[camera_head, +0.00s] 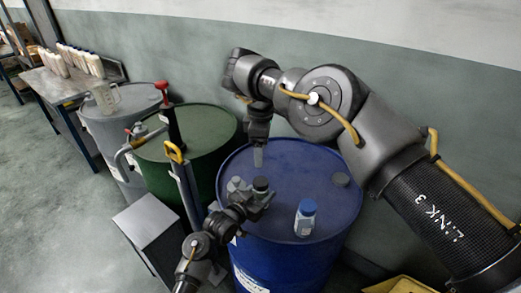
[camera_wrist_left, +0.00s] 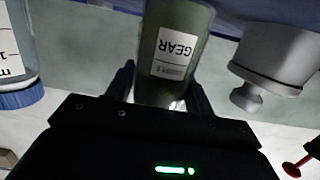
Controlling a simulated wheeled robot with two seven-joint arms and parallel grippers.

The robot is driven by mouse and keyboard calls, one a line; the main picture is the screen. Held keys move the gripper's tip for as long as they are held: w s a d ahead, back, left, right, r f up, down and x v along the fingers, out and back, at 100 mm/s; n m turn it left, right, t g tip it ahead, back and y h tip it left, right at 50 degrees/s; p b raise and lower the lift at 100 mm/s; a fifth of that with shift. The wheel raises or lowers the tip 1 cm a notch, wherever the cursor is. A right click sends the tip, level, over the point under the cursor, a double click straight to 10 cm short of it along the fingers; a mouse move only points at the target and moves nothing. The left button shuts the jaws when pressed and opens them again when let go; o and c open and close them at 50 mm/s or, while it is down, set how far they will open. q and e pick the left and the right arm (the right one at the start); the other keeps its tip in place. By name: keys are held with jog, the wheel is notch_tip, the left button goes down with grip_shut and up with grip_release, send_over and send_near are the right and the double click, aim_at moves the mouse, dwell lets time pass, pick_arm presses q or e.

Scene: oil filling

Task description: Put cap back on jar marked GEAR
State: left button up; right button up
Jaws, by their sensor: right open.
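The jar marked GEAR (camera_wrist_left: 172,50) is dark green with a white label that reads upside down in the left wrist view. In the head view it is the small dark jar (camera_head: 261,186) on the blue drum (camera_head: 325,205). My left gripper (camera_head: 255,203) has its fingers on either side of it, apparently closed against its sides; they also show in the left wrist view (camera_wrist_left: 165,95). My right gripper (camera_head: 258,158) is open, pointing down just behind and above the jar. A dark disc (camera_head: 341,179) lies on the drum top at the right; I cannot tell whether it is the cap.
A jar with a blue cap (camera_head: 305,217) stands on the drum's front right. A grey metal container (camera_head: 237,185) is close beside the GEAR jar. A green drum (camera_head: 190,145) and a grey drum (camera_head: 112,126) stand left. The drum top's right side has free room.

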pick_arm(q)
jog(key=o, duration=0.4)
jog(key=shift+o, duration=0.2)
jog(key=shift+s+a, duration=0.35)
jog(key=shift+s, duration=0.1)
jog(key=b+v, duration=0.1)
jog(key=v, duration=0.8)
jog(key=shift+s+a+r+b, duration=0.15)
jog(key=shift+s+a+b, duration=0.05)
jog(key=shift+s+b, duration=0.1)
